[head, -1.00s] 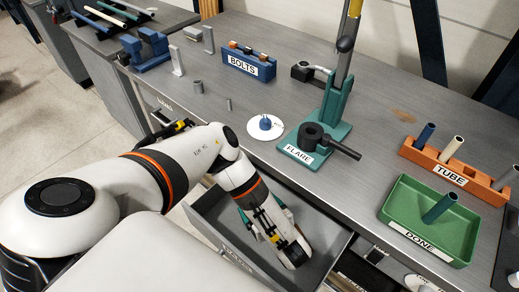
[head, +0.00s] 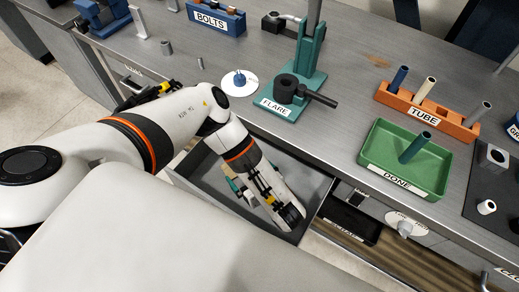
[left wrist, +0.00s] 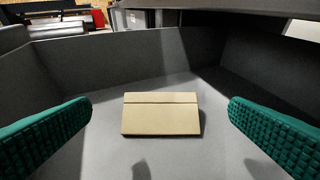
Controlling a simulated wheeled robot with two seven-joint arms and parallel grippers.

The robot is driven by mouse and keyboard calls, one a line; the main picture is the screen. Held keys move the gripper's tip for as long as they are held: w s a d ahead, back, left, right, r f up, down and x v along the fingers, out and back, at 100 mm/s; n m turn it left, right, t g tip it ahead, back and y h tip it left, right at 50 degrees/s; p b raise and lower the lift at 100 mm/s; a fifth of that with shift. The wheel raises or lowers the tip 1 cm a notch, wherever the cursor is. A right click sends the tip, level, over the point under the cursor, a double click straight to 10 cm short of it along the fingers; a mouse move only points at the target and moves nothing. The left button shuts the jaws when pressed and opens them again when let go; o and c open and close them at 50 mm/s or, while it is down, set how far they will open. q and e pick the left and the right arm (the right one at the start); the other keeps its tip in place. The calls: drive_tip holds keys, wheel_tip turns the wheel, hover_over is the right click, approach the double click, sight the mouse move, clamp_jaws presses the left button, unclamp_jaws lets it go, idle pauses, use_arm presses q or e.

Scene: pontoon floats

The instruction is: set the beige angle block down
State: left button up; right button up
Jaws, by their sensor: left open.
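The beige angle block (left wrist: 160,114) rests on the grey floor of the open drawer (left wrist: 105,55) in the left wrist view. A line runs across it near its far edge. My left gripper (left wrist: 160,110) is open, with one green ribbed finger on each side of the block and a clear gap to both. It holds nothing. In the head view my left arm reaches down into the drawer (head: 312,185); the block is not visible there, and the wrist covers much of the drawer. My right gripper is not in view.
The drawer walls surround my left gripper, and the bench edge lies just beyond. On the bench stand the green flare tool (head: 278,113), a white disc (head: 246,91) with a blue part, the orange tube rack (head: 455,130) and the green done tray (head: 372,160).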

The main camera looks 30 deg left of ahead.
use_arm(q)
drive_tip(key=v, duration=0.8)
drive_tip(key=shift+w+a+r, duration=0.1)
